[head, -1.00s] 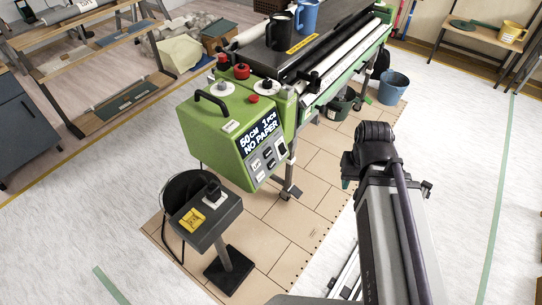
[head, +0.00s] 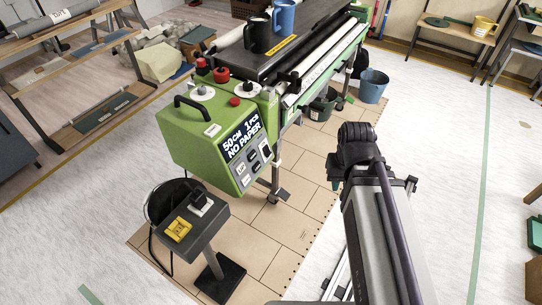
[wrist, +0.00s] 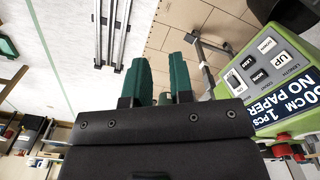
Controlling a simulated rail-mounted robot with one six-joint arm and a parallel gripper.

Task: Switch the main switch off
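The green control box (head: 198,138) of the paster machine carries a display reading "50 CM 1 PCS NO PAPER". The fingers are not clearly visible in the head view.
A small stand in front of the box holds a yellow piece (head: 178,229) and a black item on a white plate (head: 200,203). Mugs (head: 258,36) stand on the machine top. A blue bucket (head: 372,86) is behind.

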